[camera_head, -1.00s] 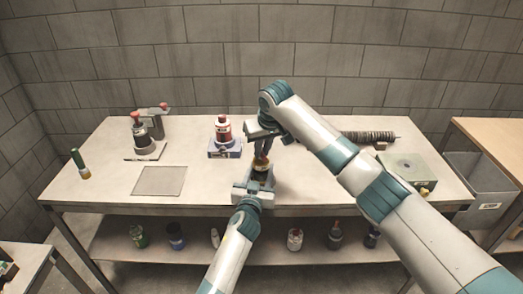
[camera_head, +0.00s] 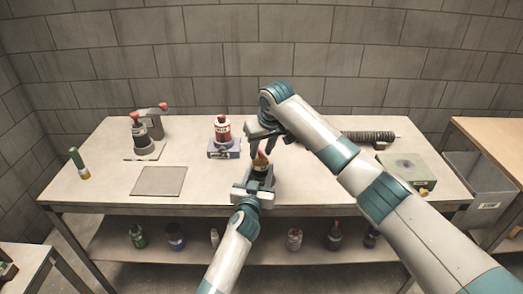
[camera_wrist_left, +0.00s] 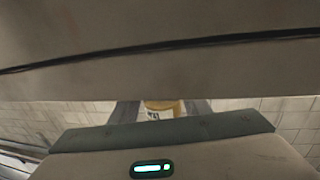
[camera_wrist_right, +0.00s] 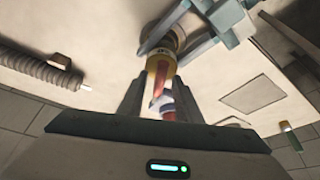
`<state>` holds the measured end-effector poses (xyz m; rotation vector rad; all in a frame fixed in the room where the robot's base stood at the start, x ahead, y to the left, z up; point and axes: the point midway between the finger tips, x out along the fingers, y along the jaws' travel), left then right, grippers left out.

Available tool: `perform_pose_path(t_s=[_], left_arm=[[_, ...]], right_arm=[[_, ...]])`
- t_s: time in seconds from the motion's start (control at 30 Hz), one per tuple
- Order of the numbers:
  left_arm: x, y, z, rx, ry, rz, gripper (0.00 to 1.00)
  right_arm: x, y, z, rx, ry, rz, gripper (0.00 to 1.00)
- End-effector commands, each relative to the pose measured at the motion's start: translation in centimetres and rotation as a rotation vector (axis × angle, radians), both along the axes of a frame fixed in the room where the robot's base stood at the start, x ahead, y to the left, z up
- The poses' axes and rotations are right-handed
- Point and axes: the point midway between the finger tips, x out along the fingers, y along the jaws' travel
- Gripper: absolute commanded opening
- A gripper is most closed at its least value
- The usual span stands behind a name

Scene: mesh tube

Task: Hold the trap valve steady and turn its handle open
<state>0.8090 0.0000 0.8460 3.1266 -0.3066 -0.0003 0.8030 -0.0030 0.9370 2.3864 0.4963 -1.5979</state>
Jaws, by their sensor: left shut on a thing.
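The trap valve (camera_head: 261,161) stands near the front edge of the table, with a yellow band and a red handle. My left gripper (camera_head: 257,187) reaches in from the front and is shut on the valve low down. In the left wrist view a yellow part (camera_wrist_left: 160,105) shows between its fingers, the rest hidden by a pale edge. My right gripper (camera_head: 268,146) is above the valve, pointing down with its fingers spread. In the right wrist view the red handle (camera_wrist_right: 163,86) lies between the finger tips; I cannot tell whether they touch it.
A red-and-white bottle (camera_head: 222,130) on a blue-grey base stands behind left. A device with red knobs (camera_head: 147,130), a grey plate (camera_head: 159,181) and a green tube (camera_head: 79,162) are at left. A ribbed hose (camera_head: 368,137) and a greenish box (camera_head: 405,169) are at right.

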Motion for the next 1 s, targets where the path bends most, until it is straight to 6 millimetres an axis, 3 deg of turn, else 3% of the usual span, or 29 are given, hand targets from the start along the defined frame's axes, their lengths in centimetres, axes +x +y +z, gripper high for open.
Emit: perform_pose_path(t_s=[0.27, 0.7, 1.0], left_arm=[[0.0, 0.0, -0.1, 0.000, 0.001, 0.001, 0.16], [0.0, 0.0, -0.1, 0.000, 0.001, 0.001, 0.16], [0.0, 0.0, -0.1, 0.000, 0.001, 0.000, 0.16]], right_arm=[[-0.8, -0.4, 2.3, 0.001, -0.003, 0.000, 0.31], [-3.3, -1.5, 9.1, 0.001, -0.003, 0.001, 0.31], [-4.1, -1.9, 11.0, 0.000, 0.000, 0.000, 0.31]])
